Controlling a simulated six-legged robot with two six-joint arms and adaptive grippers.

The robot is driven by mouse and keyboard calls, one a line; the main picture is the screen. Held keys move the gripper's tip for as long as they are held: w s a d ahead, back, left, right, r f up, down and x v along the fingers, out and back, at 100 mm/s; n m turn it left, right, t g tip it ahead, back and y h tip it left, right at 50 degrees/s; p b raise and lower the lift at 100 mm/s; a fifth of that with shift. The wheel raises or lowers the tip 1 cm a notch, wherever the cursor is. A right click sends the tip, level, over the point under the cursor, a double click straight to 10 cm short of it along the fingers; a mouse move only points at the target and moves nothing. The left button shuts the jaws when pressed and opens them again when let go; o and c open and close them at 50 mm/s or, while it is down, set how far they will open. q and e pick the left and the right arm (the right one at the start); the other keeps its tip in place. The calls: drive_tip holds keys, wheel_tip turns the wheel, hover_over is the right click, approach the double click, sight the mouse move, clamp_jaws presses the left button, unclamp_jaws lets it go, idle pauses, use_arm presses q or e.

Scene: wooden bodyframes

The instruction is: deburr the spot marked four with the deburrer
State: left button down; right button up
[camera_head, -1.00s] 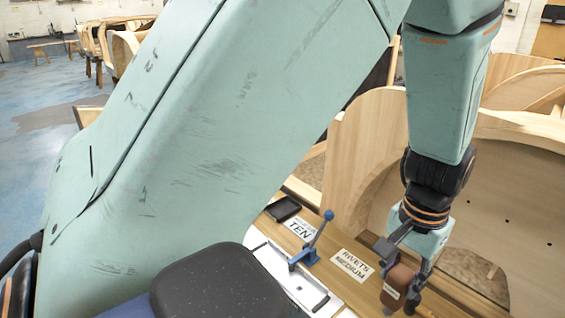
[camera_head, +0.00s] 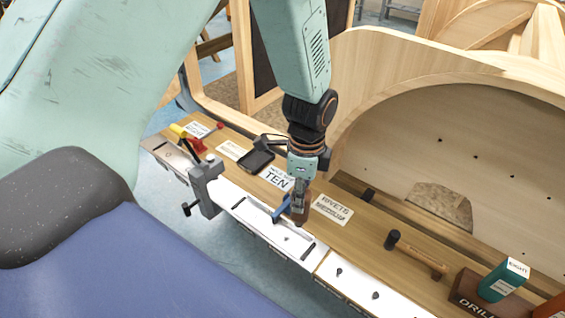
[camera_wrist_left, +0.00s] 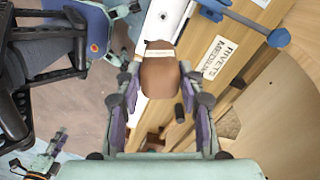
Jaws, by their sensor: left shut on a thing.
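My left gripper (camera_head: 300,200) points down over the workbench, beside the blue lever tool and between the "TEN" and "RIVETS" labels. It is shut on a brown, rounded object (camera_wrist_left: 160,75) with a pale label, which sits between both fingers in the left wrist view. The label is too small to read, so I cannot tell for sure whether this is the deburrer. A large wooden bodyframe (camera_head: 400,60) with several small dark holes stands behind the bench. I see no mark reading four.
A grey clamp (camera_head: 207,188) stands on the bench's front strip. The blue lever tool (camera_head: 281,210) lies close to my gripper. A black tray (camera_head: 257,161) lies behind.

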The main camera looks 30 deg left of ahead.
wheel_tip(320, 180, up, 9)
drive_tip(key=p, duration=0.7)
use_arm(q)
drive_tip(key=a+f+m+b, duration=0.3)
drive_tip(key=f+m+b, duration=0.4)
drive_tip(key=m, duration=0.4)
drive_tip(key=shift+a+f, duration=0.2)
use_arm(e)
wheel_tip(320, 180, down, 8)
drive_tip(key=shift+d+r, duration=0.15)
drive_tip(key=shift+d, duration=0.15)
use_arm(q)
drive_tip(key=shift+s+d, duration=0.1)
use_arm(e)
drive_tip(key=shift+d, duration=0.15)
use_arm(q)
drive_tip(key=shift+f, duration=0.1)
drive_tip(key=shift+f+b, duration=0.35)
use_arm(e)
drive_tip(key=shift+f, duration=0.3)
